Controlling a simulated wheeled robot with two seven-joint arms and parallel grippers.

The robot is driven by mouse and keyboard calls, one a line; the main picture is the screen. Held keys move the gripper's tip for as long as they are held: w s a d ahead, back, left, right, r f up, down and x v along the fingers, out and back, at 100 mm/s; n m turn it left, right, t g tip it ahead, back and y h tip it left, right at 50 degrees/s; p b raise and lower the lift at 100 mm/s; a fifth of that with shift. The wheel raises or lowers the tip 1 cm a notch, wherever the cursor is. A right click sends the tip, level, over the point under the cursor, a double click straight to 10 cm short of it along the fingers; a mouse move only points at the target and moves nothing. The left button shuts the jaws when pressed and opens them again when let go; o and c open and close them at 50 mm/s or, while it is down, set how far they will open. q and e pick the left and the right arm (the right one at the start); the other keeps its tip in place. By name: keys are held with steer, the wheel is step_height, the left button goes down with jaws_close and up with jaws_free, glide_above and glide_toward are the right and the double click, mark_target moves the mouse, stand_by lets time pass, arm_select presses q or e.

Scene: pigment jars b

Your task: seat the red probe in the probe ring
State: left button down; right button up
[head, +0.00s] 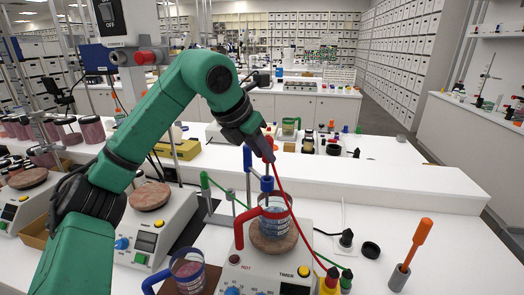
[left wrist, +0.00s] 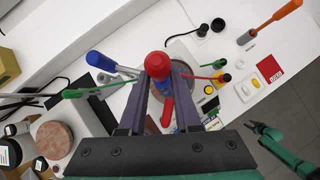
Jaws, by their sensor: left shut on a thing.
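My left gripper (head: 262,140) is shut on the red probe (head: 268,156), above the beaker on the hot plate. In the left wrist view the probe's round red top (left wrist: 157,65) stands between the two dark fingers. A red cable (head: 296,218) runs from the probe down to the hot plate's front.
The beaker (head: 272,222) with a red handle stands on the hot plate (head: 262,262). Another jar (head: 187,268) with a blue handle is at front left. An orange-handled tool (head: 417,240) stands in a grey holder at right. A low white ledge (head: 400,180) crosses behind.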

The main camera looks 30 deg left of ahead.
arm_select(q)
steer(key=shift+f+b, duration=1.8)
steer(key=shift+f, duration=0.55)
steer(key=c, duration=0.5)
jaws_free()
steer(key=shift+r, duration=0.1)
steer(key=p, duration=0.2)
glide_toward(266, 175)
steer(key=d+v, duration=0.1)
steer(key=v, duration=0.7)
steer(key=shift+a+f, duration=0.25)
steer(key=shift+a, duration=0.25)
steer(key=shift+w, duration=0.1)
